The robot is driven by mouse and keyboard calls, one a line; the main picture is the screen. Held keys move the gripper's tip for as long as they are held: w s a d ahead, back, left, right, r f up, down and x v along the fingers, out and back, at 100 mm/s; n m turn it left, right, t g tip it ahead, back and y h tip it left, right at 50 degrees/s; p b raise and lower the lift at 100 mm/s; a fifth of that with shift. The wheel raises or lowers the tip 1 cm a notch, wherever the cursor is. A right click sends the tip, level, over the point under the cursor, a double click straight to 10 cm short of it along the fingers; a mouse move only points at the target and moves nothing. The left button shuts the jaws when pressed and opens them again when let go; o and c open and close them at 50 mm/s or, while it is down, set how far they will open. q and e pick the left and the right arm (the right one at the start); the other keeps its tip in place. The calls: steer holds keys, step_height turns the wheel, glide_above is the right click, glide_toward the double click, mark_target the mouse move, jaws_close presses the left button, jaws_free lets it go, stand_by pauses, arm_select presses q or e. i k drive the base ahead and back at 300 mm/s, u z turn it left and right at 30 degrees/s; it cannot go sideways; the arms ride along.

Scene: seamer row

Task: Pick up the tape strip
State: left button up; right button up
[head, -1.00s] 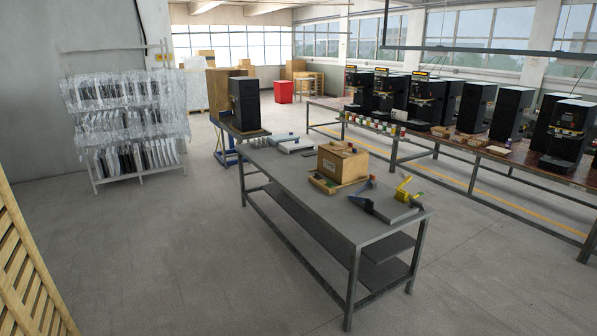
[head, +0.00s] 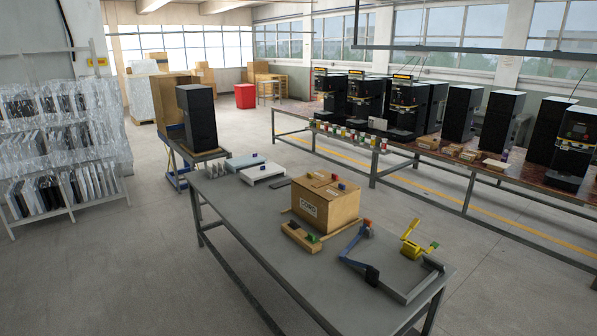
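No tape strip can be made out for certain at this distance. On the grey metal table (head: 240,232) stands a brown cardboard box (head: 325,204) with a printed label and a small blue item on top. Neither of my grippers is in view.
A grey angled bar (head: 415,287) lies at the table's near right corner. White flat trays (head: 262,173) sit at the far end. A long bench (head: 475,169) with black machines runs along the right. A rack of wrapped items (head: 62,150) stands left. Floor is open left of the table.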

mark_target(335, 177)
steer(key=z, duration=0.15)
steer(key=i, duration=1.25)
steer(key=z, duration=0.2)
